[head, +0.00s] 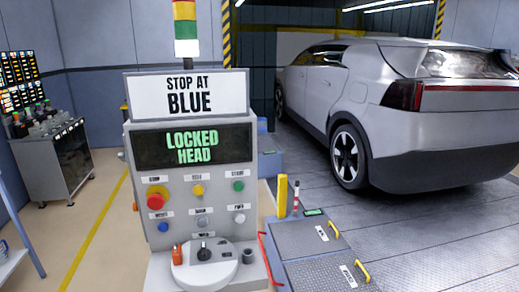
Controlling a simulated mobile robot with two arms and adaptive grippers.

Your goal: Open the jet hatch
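Two grey hatch plates lie flat and closed at the lower right of the head view, beside the console. The farther hatch (300,238) has a small white label and a yellow handle (334,230) at its right edge. The nearer hatch (315,276) is textured metal, with a similar label and a yellow handle (362,272). The labels are too small to read surely, so I cannot tell which is the jet hatch. The nearer hatch is cut off by the bottom of the picture. Neither of my grippers is in view.
A console (193,190) with buttons and a "LOCKED HEAD" display (192,146) stands left of the hatches. A yellow post (282,195) and a red-and-white post (295,198) stand behind them. A silver car (400,110) is parked at right. A tool cabinet (60,165) stands at left.

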